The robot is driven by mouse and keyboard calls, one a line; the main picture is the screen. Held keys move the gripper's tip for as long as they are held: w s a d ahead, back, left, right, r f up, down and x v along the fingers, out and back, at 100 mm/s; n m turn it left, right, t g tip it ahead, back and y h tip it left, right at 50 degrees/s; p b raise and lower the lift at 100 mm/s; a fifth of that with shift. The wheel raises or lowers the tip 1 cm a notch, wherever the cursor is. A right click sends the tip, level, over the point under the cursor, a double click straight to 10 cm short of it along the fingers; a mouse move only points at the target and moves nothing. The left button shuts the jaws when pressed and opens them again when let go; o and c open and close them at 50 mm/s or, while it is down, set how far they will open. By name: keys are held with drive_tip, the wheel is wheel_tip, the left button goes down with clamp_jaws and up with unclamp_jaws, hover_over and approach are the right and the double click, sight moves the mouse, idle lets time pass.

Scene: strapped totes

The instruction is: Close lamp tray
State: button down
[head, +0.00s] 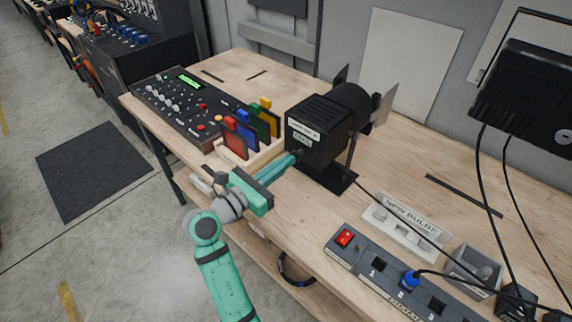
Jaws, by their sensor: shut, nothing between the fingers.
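A black stage lamp (318,130) stands on a dark base plate on the wooden bench, with flaps at its far end. Its rear box faces my arm and carries a white label. My gripper (298,156) is shut and empty, with its fingertips at the lower rear of the lamp's box. I cannot tell whether they touch it. The lamp tray cannot be made out separately from the box, and the fingertips partly cover that lower area.
Coloured filters (250,128) stand in a wooden rack left of the lamp, close to my gripper. A control desk (180,100) lies further left.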

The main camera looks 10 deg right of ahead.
drive_tip(key=shift+w+d+r, duration=0.1)
drive_tip(key=shift+d+r, duration=0.05)
drive_tip(key=shift+d, duration=0.25)
drive_tip(key=v, duration=1.5)
drive_tip(key=shift+w, duration=0.15)
